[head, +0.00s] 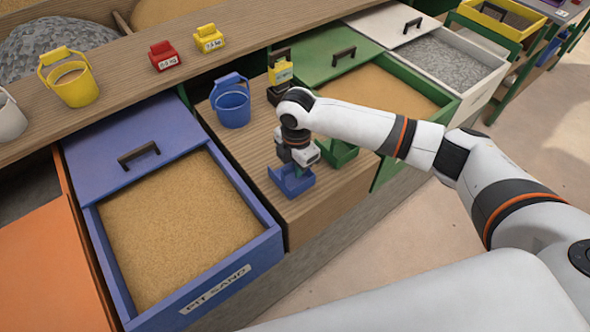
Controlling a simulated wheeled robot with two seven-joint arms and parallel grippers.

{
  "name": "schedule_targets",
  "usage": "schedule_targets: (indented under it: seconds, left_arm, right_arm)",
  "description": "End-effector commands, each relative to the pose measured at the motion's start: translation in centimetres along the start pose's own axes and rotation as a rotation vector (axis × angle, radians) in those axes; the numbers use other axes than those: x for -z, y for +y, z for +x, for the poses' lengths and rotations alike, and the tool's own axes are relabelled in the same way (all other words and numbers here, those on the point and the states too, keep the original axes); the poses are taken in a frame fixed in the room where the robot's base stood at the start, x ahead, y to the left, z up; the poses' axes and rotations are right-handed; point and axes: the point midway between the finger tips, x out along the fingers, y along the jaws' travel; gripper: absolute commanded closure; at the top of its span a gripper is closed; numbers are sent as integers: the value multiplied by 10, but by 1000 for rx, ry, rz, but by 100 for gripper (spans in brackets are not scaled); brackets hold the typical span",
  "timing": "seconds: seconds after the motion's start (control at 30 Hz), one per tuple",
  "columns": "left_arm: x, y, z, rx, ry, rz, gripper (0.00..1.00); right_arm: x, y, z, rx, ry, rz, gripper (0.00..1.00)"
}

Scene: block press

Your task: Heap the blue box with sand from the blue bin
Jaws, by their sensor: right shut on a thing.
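The blue bin (272,243), labelled "PIT SAND", stands at the left, its lid (120,168) slid back and its inside full of tan sand (178,225). A small blue box (296,186) is on the wooden top between the bins, near its front edge. I see no sand in its visible part. My right gripper (300,158) points down from above and is shut on the blue box; its wrist hides part of the box. Whether the box touches the wood is hard to tell. My left gripper is out of view.
A blue bucket (232,106) stands behind the box, and a small green box (340,153) sits right of it. A green bin of sand (385,93) and a white bin of gravel (450,65) are farther right. A yellow bucket (74,82) stands on the shelf.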

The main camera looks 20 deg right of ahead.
Motion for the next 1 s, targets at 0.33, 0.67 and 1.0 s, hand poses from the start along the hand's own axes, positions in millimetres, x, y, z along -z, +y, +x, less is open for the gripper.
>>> schedule_targets:
  seconds: [0.33,0.67,1.0]
  left_arm:
    - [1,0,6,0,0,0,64]
    - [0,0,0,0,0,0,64]
    - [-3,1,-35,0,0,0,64]
  right_arm:
    - [0,-2,-56,6,0,0,100]
    - [0,-1,-106,3,-1,1,100]
    - [0,0,-136,1,-1,0,100]
